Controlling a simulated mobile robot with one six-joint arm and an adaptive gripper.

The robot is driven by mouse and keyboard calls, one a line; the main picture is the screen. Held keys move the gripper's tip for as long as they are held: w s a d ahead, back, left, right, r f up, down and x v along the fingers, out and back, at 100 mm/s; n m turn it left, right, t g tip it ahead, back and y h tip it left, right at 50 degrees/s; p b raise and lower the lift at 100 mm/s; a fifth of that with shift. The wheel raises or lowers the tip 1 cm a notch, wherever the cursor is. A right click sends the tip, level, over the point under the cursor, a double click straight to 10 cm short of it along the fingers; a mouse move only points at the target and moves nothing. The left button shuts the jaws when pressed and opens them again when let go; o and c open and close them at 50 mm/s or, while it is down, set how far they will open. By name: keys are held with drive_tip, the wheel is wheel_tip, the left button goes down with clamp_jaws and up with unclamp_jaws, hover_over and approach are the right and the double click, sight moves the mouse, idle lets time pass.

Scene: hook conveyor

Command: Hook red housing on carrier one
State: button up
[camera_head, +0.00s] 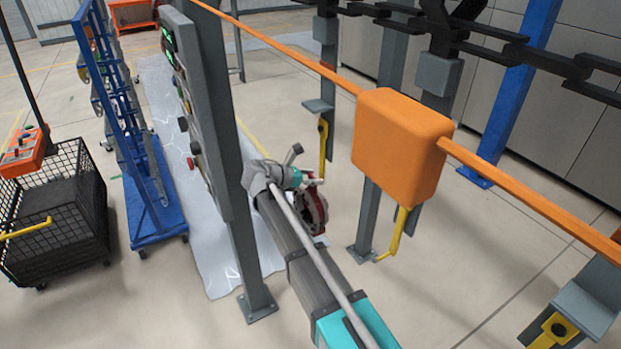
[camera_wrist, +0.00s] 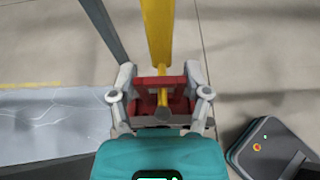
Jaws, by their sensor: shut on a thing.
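The red housing (camera_head: 313,207) is a red ring-like part at the end of my arm, left of the orange box in the head view. In the wrist view the red housing (camera_wrist: 146,84) sits between the fingers of my gripper (camera_wrist: 160,95), which is shut on it. My gripper (camera_head: 302,182) is partly hidden in the head view. A yellow carrier hook (camera_head: 323,147) hangs from a grey plate just above the housing. In the wrist view the yellow hook (camera_wrist: 158,35) reaches down across the housing; I cannot tell whether it passes through it. No carrier number is readable.
An orange box (camera_head: 398,143) on an orange rail stands right of my arm. A grey panel post (camera_head: 222,130) stands close on the left. Another yellow hook (camera_head: 555,328) hangs at lower right. A black mesh cart (camera_head: 60,215) and blue rack (camera_head: 140,190) are farther left.

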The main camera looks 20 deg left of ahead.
drive_tip(key=shift+w+d+f, duration=0.2)
drive_tip(key=shift+f, duration=0.1)
drive_tip(key=shift+w+f+b, duration=0.1)
drive_tip(key=shift+b, duration=0.3)
idle(0.5)
drive_tip(key=o, duration=1.2)
drive_tip(key=shift+d, duration=0.1)
drive_tip(key=shift+o, duration=0.9)
